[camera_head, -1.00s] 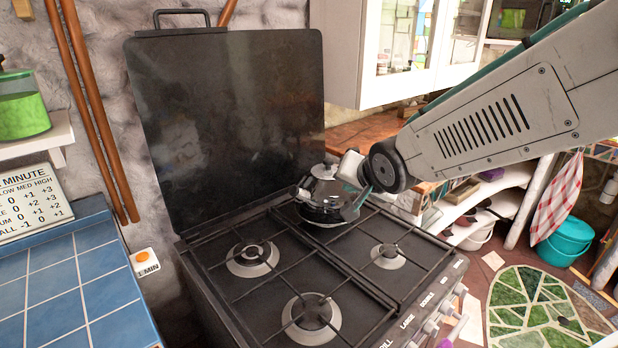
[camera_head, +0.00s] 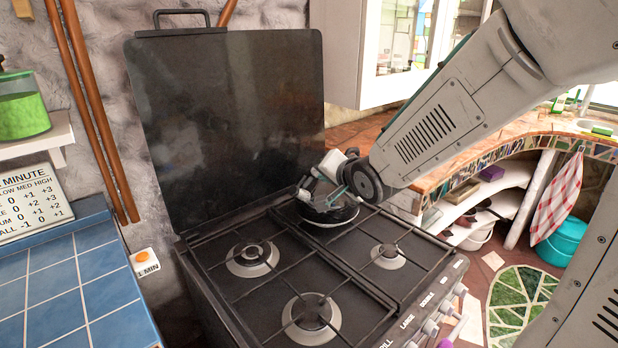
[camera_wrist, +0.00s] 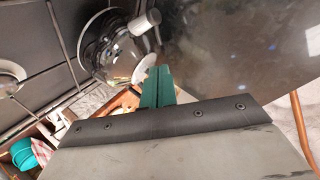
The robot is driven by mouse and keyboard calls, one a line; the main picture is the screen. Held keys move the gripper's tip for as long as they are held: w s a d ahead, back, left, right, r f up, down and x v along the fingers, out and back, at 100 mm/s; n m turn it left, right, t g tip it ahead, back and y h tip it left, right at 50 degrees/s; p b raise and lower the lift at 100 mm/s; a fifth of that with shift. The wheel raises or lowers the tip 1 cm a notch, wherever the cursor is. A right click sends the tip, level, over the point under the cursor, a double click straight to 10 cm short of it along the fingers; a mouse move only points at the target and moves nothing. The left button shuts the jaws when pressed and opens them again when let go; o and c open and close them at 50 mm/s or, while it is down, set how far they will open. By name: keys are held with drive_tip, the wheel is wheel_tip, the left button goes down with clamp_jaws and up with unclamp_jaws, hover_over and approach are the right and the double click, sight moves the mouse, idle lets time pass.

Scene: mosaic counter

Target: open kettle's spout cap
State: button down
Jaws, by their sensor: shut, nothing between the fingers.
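The kettle (camera_head: 328,212) is dark and glossy and stands on the back right burner of the stove. My gripper and wrist partly hide its top in the head view. Its spout (camera_head: 303,194) shows pale at the left side. In the wrist view the kettle (camera_wrist: 105,48) is at upper left, and a grey cylinder (camera_wrist: 146,23), seemingly the spout end, sticks out from it. I cannot tell the cap's state. My gripper (camera_wrist: 155,70) has its green fingers together and empty. They are close beside the kettle, below the cylinder in the picture; contact is unclear.
The raised black stove lid (camera_head: 230,110) stands behind the burners, close to the kettle, and fills the wrist view's upper right. The other burners (camera_head: 252,258) are bare. A tiled counter (camera_head: 75,290) is at left and a mosaic counter (camera_head: 480,150) at right.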

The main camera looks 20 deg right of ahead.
sight(305, 177)
drive_tip(key=x, duration=1.1)
drive_tip(key=shift+f, duration=0.1)
